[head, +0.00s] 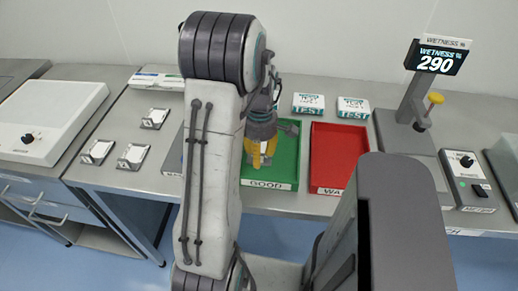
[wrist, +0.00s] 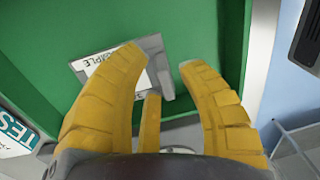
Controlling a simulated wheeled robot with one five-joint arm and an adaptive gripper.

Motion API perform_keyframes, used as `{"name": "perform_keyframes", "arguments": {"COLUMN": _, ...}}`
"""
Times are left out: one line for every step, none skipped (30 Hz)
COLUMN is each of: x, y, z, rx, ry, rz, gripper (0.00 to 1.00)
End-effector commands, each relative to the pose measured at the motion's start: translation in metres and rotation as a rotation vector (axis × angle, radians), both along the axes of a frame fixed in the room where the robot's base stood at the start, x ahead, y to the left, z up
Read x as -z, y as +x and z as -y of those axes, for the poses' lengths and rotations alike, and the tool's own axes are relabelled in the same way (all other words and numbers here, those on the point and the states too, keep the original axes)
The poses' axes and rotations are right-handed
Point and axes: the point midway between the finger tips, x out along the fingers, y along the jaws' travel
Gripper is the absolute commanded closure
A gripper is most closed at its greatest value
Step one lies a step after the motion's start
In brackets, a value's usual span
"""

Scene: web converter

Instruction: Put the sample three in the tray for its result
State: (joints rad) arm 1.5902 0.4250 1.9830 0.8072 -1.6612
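My gripper (head: 262,160) is over the green tray (head: 285,165), whose front label reads GOOD. In the wrist view its yellow fingers (wrist: 160,62) are spread apart with a clear gap. A white sample card (wrist: 98,66) with a grey holder (wrist: 154,66) lies on the tray floor (wrist: 215,25) below the fingertips, partly covered by the left finger. In the head view my gripper and arm hide this sample. A red tray (head: 338,152) stands right of the green one, its label partly covered, and looks empty.
Three card holders (head: 132,156) (head: 97,151) (head: 155,118) stand left on the bench. White TEST packs (head: 308,104) (head: 353,107) stand behind the trays. A knob box (head: 466,178) is at right.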

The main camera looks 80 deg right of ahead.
Motion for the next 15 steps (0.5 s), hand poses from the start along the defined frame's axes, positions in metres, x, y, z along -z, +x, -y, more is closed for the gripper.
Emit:
{"name": "perform_keyframes", "arguments": {"x": -0.002, "y": 0.000, "z": 0.000, "rx": 0.000, "ry": -0.001, "rz": 0.000, "gripper": 0.65}}
{"name": "perform_keyframes", "arguments": {"x": -0.003, "y": 0.000, "z": 0.001, "rx": 0.000, "ry": -0.002, "rz": 0.000, "gripper": 0.65}}
{"name": "perform_keyframes", "arguments": {"x": -0.006, "y": 0.000, "z": 0.001, "rx": 0.000, "ry": -0.002, "rz": 0.000, "gripper": 0.65}}
{"name": "perform_keyframes", "arguments": {"x": -0.009, "y": 0.000, "z": 0.001, "rx": 0.000, "ry": -0.002, "rz": 0.000, "gripper": 0.65}}
{"name": "perform_keyframes", "arguments": {"x": -0.012, "y": 0.000, "z": 0.002, "rx": 0.000, "ry": -0.002, "rz": 0.000, "gripper": 0.65}}
{"name": "perform_keyframes", "arguments": {"x": -0.017, "y": 0.000, "z": 0.002, "rx": 0.000, "ry": -0.004, "rz": 0.000, "gripper": 0.65}}
{"name": "perform_keyframes", "arguments": {"x": -0.022, "y": 0.000, "z": 0.003, "rx": 0.000, "ry": -0.004, "rz": 0.000, "gripper": 0.65}}
{"name": "perform_keyframes", "arguments": {"x": -0.027, "y": 0.000, "z": 0.003, "rx": 0.000, "ry": -0.006, "rz": -0.001, "gripper": 0.65}}
{"name": "perform_keyframes", "arguments": {"x": -0.033, "y": 0.000, "z": 0.003, "rx": 0.000, "ry": -0.005, "rz": -0.001, "gripper": 0.65}}
{"name": "perform_keyframes", "arguments": {"x": -0.039, "y": 0.000, "z": 0.004, "rx": 0.000, "ry": -0.005, "rz": -0.001, "gripper": 0.65}}
{"name": "perform_keyframes", "arguments": {"x": -0.045, "y": 0.000, "z": 0.005, "rx": 0.000, "ry": -0.006, "rz": -0.001, "gripper": 0.65}}
{"name": "perform_keyframes", "arguments": {"x": -0.052, "y": 0.000, "z": 0.005, "rx": 0.000, "ry": -0.006, "rz": -0.001, "gripper": 0.65}}
{"name": "perform_keyframes", "arguments": {"x": -0.058, "y": 0.000, "z": 0.005, "rx": 0.000, "ry": -0.006, "rz": -0.001, "gripper": 0.65}}
{"name": "perform_keyframes", "arguments": {"x": -0.063, "y": 0.000, "z": 0.006, "rx": 0.000, "ry": -0.005, "rz": -0.001, "gripper": 0.65}}
{"name": "perform_keyframes", "arguments": {"x": -0.066, "y": 0.000, "z": 0.007, "rx": 0.000, "ry": -0.006, "rz": -0.001, "gripper": 0.65}}
